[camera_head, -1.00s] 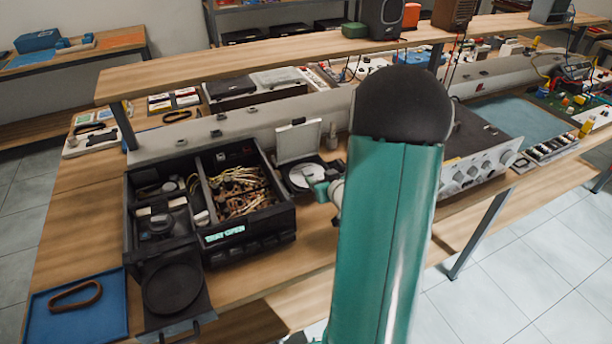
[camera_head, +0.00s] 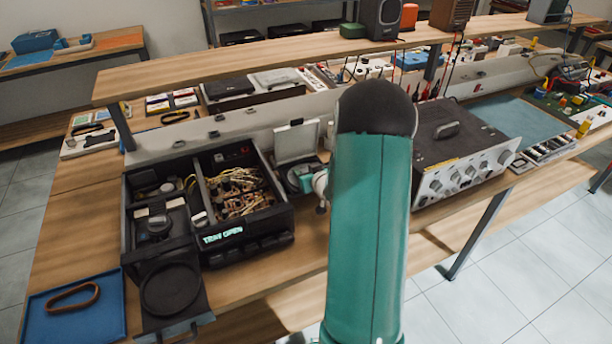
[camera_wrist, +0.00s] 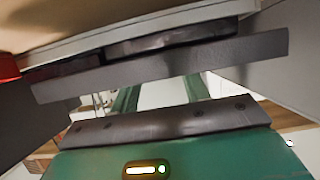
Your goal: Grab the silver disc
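The silver disc is not clearly visible in any current view. The small black player (camera_head: 299,178) stands on the bench with its pale lid (camera_head: 297,142) raised, and its round well looks dark. My gripper is mostly hidden behind my green arm in the head view; a pale wrist part shows at the player's right edge. In the wrist view my gripper (camera_wrist: 165,92) shows two grey bars with a gap between them. A dark round plate (camera_head: 170,289) lies on the pulled-out tray at the front left.
A black unit (camera_head: 240,255) with an open top full of wires stands left of the player, its display reading "TRAY OPEN". A knobbed instrument (camera_head: 465,180) is on the right. A shelf (camera_head: 230,68) runs behind. A blue mat (camera_head: 110,312) holds a brown ring (camera_head: 73,297).

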